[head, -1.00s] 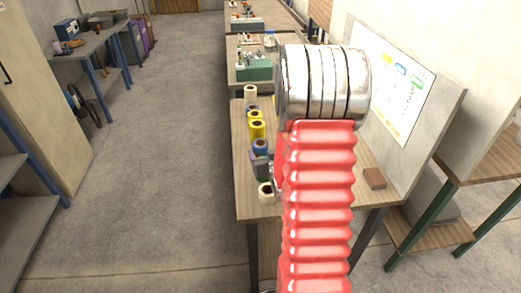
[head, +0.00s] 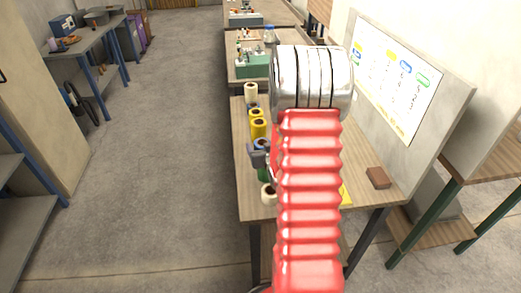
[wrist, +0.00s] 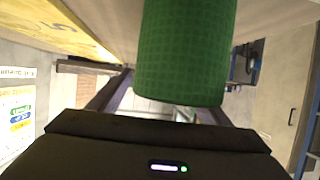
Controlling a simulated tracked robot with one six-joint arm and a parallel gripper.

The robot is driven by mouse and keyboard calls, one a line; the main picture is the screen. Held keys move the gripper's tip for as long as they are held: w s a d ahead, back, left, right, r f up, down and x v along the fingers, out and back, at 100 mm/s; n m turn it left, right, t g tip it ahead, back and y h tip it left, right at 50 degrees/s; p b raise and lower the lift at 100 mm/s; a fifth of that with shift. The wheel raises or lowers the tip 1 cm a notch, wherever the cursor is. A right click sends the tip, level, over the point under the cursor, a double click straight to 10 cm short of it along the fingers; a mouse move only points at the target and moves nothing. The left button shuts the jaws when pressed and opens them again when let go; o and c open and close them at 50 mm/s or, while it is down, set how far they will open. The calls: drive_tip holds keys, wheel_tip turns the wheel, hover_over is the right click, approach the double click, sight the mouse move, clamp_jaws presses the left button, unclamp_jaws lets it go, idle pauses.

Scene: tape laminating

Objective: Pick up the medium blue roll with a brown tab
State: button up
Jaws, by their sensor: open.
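The blue roll (head: 262,144) stands in the row of rolls near the table's left edge in the head view. It is mostly hidden behind my gripper (head: 258,155), and I cannot make out a brown tab. My gripper is open, just in front of the blue roll as seen there. A green roll (head: 263,174) shows just below the gripper. In the wrist view the green roll (wrist: 185,55) looms large, in line with the gap between my dark fingers. I cannot tell whether they touch it. The blue roll is not discernible in the wrist view.
Yellow rolls (head: 258,128) and a tall cream roll (head: 251,93) stand farther back in the row. A shorter cream roll (head: 268,190) stands nearest. A brown block (head: 378,177) lies at the right, before an upright board (head: 398,85). The floor left of the table is clear.

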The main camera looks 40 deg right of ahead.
drive_tip(key=shift+w+a, duration=0.1)
drive_tip(key=shift+w, duration=0.05)
drive_tip(key=shift+s+d, duration=0.2)
drive_tip(key=shift+s, duration=0.05)
drive_tip(key=shift+c, duration=0.4)
drive_tip(key=c, duration=1.1)
drive_tip(key=shift+r, duration=0.1)
wheel_tip(320, 180, up, 10)
idle(0.6)
